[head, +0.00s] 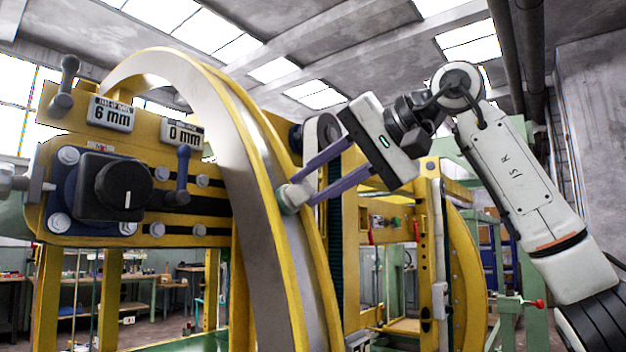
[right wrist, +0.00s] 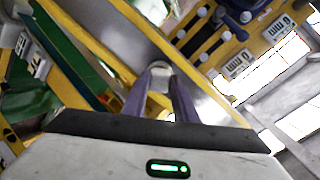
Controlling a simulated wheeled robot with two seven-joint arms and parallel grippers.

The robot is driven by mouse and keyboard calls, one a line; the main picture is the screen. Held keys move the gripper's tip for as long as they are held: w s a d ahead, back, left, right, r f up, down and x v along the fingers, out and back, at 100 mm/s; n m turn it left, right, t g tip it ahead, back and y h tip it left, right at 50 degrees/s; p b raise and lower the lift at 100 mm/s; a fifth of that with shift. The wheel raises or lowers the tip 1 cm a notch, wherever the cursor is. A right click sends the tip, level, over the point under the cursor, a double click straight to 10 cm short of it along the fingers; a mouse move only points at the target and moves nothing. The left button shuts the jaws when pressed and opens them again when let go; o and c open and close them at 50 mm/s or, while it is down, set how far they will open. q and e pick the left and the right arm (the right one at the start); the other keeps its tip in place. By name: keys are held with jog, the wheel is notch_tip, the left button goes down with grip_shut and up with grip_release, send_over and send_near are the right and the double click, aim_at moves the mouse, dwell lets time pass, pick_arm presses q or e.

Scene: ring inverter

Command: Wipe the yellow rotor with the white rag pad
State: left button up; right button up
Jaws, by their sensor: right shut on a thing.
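The yellow rotor (head: 222,105) is a large ring with yellow edges and a grey metal band, standing upright across the middle of the head view. Its grey band (right wrist: 120,35) also shows in the right wrist view. My right gripper (head: 304,189) reaches in from the right with its purple fingers shut on the white rag pad (head: 293,196). The pad is at the ring's band and appears to touch it. In the right wrist view the pad (right wrist: 160,72) shows between the fingertips, partly hidden by them. My left gripper is not in view.
A yellow panel with a black knob (head: 122,186), small levers and displays reading 6 mm (head: 111,114) and 0 mm (head: 186,134) stands left of the ring. Yellow frame posts (head: 350,240) stand close behind my right gripper. Workbenches are far back.

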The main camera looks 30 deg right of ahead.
jog(key=s+d+f+b, duration=0.1)
jog(key=s+f+b, duration=0.2)
jog(key=f+b, duration=0.2)
notch_tip(320, 180, down, 4)
jog(key=shift+d+r, duration=0.15)
jog(key=shift+r, duration=0.1)
dwell(0.5)
jog(key=shift+s+r, duration=0.1)
jog(key=p+v, duration=0.2)
jog(key=v, duration=0.4)
dwell(0.4)
jog(key=shift+d, duration=0.1)
